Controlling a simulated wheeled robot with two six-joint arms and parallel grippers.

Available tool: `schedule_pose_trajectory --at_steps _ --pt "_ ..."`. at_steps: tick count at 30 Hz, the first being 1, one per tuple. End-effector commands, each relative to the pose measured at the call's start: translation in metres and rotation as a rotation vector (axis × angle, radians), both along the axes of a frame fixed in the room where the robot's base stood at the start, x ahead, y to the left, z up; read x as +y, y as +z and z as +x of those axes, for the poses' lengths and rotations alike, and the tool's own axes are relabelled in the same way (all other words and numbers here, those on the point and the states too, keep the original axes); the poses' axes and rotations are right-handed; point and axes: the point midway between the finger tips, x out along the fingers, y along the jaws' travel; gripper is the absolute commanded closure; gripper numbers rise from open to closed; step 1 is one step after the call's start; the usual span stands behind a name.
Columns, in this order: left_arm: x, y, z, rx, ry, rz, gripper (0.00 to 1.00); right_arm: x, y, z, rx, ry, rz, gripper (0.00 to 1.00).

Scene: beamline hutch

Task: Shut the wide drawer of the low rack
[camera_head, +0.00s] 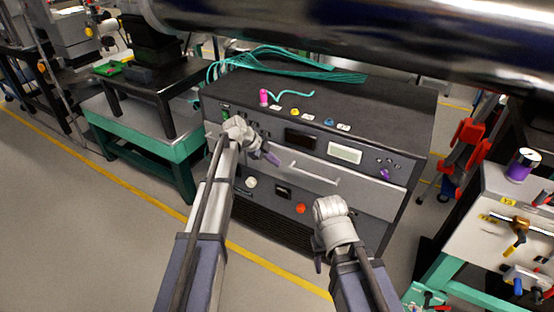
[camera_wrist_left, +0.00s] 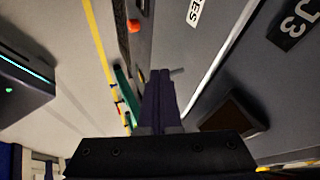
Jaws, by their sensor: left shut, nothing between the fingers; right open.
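The low rack (camera_head: 395,107) is a dark cabinet in the middle of the head view. Its wide drawer (camera_head: 370,188) has a light grey front with a long bar handle (camera_head: 315,173). The drawer front seems to stand a little proud of the panels around it; how far is hard to tell. My left gripper (camera_head: 271,157) is shut and empty, close to the left part of the drawer front. Its closed purple fingers also show in the left wrist view (camera_wrist_left: 160,78), over the grey panels; contact is unclear. My right gripper (camera_head: 319,262) is open, low in front of the rack's right part.
Teal cables (camera_head: 300,64) and small coloured items lie on the rack top. A large metal pipe (camera_head: 360,30) crosses above. A green-framed table (camera_head: 150,130) stands left, and a white-topped cart (camera_head: 500,215) stands right. Floor at the left front is clear.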

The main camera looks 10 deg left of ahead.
Motion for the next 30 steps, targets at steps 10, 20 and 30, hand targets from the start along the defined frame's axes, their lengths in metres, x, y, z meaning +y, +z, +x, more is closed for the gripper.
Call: schedule_pose_trajectory --at_steps 10,20,30 --pt "0.03 0.053 -0.019 0.001 0.002 -0.001 1.0 0.0 0.053 0.0 0.0 0.0 0.0 0.5" --pt "0.039 0.06 -0.024 0.001 0.0 0.0 1.0 0.0 0.06 0.0 0.0 0.0 0.0 0.5" --pt "-0.005 0.047 -0.074 0.176 0.129 0.016 1.0 0.0 0.059 0.0 0.0 0.0 0.0 0.5"
